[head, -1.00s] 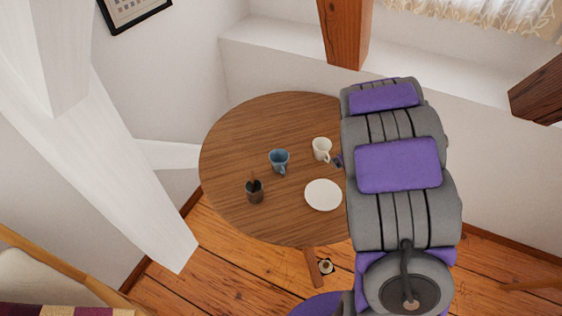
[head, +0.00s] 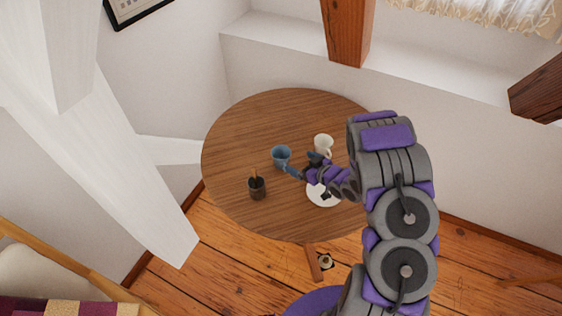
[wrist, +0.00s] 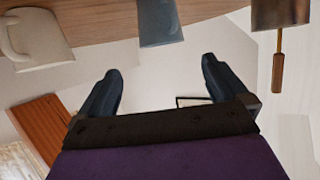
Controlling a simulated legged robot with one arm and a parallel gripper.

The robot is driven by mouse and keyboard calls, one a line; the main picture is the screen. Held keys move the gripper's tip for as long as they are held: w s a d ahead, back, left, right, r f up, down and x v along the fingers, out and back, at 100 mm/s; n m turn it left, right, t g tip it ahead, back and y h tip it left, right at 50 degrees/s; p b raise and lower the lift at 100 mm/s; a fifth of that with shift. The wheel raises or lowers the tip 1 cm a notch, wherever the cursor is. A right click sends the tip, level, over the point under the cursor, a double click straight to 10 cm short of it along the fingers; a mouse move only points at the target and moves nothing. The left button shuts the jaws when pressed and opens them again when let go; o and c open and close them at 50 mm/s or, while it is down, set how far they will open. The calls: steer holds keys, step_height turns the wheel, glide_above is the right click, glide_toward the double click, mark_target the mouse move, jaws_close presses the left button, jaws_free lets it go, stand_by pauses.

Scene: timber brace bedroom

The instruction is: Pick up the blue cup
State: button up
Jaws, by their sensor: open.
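The blue cup (head: 281,155) stands upright on the round wooden table, left of my gripper in the head view. In the wrist view the blue cup (wrist: 160,22) shows at the top centre, beyond the fingertips and partly cut off by the frame edge. My gripper (wrist: 161,72) is open with nothing between its fingers. In the head view my gripper (head: 301,168) is just right of the cup, near its handle; I cannot tell whether they touch.
The round table (head: 235,135) also holds a white cup (head: 323,144) behind my gripper, a white plate (head: 318,197) partly under my arm, and a dark pot (head: 257,188) with a stick-like handle. The table's left side is clear. A white beam (head: 110,150) stands left of the table.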

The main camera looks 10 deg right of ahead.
steer(key=b, duration=0.1)
glide_toward(276, 151)
steer(key=shift+w+d+f, duration=0.15)
steer(key=shift+w+d, duration=0.05)
steer(key=shift+d, duration=0.1)
steer(key=shift+w+f, duration=0.15)
steer(key=shift+w, duration=0.25)
steer(key=shift+w+a+f+b, duration=0.3)
steer(key=shift+a+b, duration=0.1)
steer(key=shift+a, duration=0.1)
steer(key=x, duration=0.2)
steer(key=b+x, duration=0.1)
steer(key=x, duration=0.1)
steer(key=shift+a, duration=0.3)
steer(key=shift+r, duration=0.1)
steer(key=shift+d, duration=0.1)
steer(key=shift+c, duration=0.5)
steer(key=c, duration=1)
